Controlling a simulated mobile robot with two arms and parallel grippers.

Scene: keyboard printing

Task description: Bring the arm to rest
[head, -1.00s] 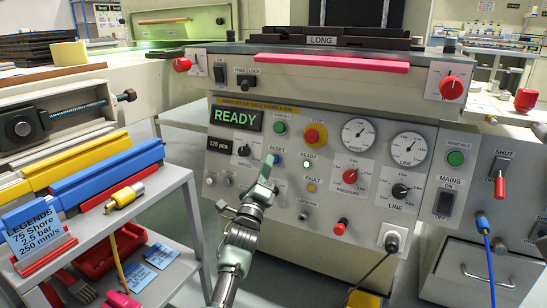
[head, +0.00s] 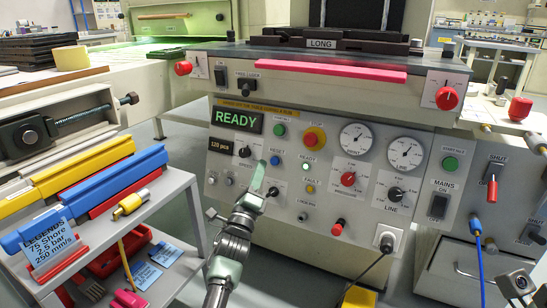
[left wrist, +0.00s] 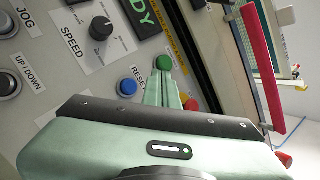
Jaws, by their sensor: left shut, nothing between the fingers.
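My left gripper (head: 261,166) is shut and empty in front of the grey machine panel (head: 325,245). In the head view its fingers point up, just left of the blue RESET button (head: 276,160). The button is uncovered and apart from the fingers in the picture. In the left wrist view the shut fingers (left wrist: 163,78) point toward the green button (left wrist: 163,62), with the blue button (left wrist: 127,87) to their left. The display (head: 237,118) reads READY. My right gripper is not in view.
The panel carries knobs, gauges and a red-and-yellow STOP button (head: 315,138). A grey cart (head: 186,185) with blue and yellow bars stands at left. A black cable (head: 372,268) hangs from the panel socket. Grey floor shows between cart and machine.

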